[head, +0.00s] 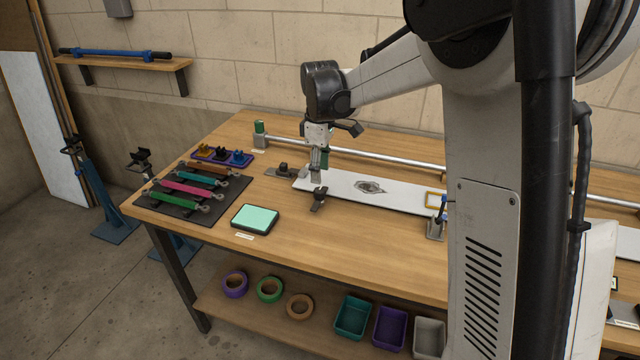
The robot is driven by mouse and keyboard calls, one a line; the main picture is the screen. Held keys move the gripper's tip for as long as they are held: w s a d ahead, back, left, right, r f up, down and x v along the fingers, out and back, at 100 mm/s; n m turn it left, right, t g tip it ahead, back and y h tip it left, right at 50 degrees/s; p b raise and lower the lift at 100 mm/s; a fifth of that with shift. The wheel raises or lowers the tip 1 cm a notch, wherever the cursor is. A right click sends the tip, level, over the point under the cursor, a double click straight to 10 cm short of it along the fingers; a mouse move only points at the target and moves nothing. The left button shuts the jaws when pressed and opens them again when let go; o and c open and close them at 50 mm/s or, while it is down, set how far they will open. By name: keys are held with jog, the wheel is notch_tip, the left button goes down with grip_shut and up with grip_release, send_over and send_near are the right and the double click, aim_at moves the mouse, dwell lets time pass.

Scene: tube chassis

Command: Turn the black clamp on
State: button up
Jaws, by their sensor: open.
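My gripper (319,171) is open and points down over the left end of a white panel (400,191) on the wooden workbench. A small dark clamp-like piece (318,200) stands just below the fingers, at the panel's near edge. I cannot tell if the fingers touch it. A second dark clamp-like piece (283,169) on a grey base sits to the left of the panel. Its handle position is too small to make out. A blue-purple tray (222,162) farther left holds small black and yellow pieces.
A black mat (163,212) with several coloured-handled tools lies at the bench's left end, and a mint-topped pad (255,218) at the front. A metal tube (390,158) runs along the back. A small stand (436,229) is to the right.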

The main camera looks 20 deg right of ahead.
aim_at(320, 191)
jog(key=shift+r, duration=2.35)
jog(key=s+r+m+t, duration=0.2)
jog(key=s+r+m, duration=0.1)
jog(key=s, duration=0.5)
jog(key=s+r+m+t, duration=0.15)
jog(key=s+r, duration=0.25)
jog(key=s, duration=0.5)
jog(key=s+f+m+t, duration=0.45)
jog(key=s+m, duration=0.25)
jog(key=s, duration=0.8)
notch_tip(320, 191, down, 19)
jog(key=b, duration=1.8)
jog(key=shift+g, duration=0.4)
